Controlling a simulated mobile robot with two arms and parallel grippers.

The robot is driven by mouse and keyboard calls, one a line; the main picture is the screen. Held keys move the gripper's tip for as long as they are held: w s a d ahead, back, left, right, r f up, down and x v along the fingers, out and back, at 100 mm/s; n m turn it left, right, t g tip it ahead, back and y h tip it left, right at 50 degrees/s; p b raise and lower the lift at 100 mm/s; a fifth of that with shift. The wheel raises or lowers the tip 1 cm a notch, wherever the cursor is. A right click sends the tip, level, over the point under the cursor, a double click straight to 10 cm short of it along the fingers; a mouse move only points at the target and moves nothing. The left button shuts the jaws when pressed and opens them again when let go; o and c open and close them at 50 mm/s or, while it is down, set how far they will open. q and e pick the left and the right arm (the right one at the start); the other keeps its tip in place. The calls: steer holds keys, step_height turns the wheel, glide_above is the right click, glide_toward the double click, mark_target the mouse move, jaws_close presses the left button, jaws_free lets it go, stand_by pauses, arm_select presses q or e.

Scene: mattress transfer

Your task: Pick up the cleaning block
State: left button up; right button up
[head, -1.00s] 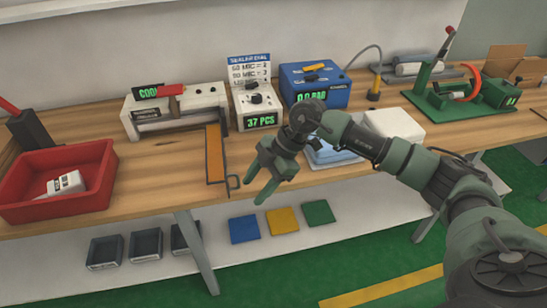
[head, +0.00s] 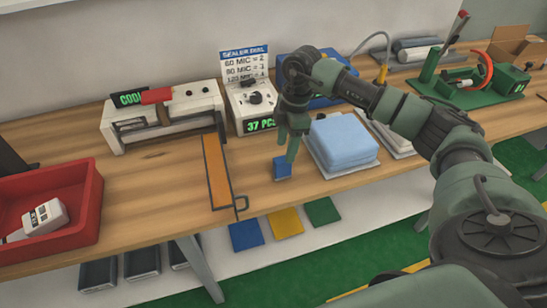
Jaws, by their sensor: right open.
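A small blue block (head: 282,170), which looks like the cleaning block, rests on the wooden bench (head: 190,172) near its front edge. My right gripper (head: 287,150) points down just above and behind the block in the picture, with its fingers open. Its fingertips come close to the block's top and right side; I cannot tell if they touch it. My left gripper is not in view.
A stack of light blue pads (head: 343,143) stands close to the right of the gripper. An orange strip with a wire hook (head: 216,170) lies to the left. A dial box (head: 251,106) and white sealer (head: 163,116) stand behind. A red bin (head: 75,215) is far left.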

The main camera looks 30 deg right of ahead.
mark_target(281, 167)
steer(key=shift+w+a+f, duration=0.1)
steer(key=shift+w+f, duration=0.05)
steer(key=shift+f, duration=0.3)
steer(key=shift+s+a+f+p, duration=0.15)
steer(key=shift+s+f+p, duration=0.15)
steer(key=shift+f, duration=0.25)
steer(key=shift+s+a+f+p, duration=0.15)
steer(key=shift+s+f+p, duration=0.1)
steer(key=shift+f, duration=0.3)
steer(key=f, duration=0.2)
steer(key=a+f+p, duration=0.1)
steer(key=shift+w+f, duration=0.15)
steer(key=shift+f, duration=0.45)
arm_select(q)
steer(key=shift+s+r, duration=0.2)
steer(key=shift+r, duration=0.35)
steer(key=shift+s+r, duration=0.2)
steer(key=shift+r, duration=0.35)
arm_select(e)
jaws_close()
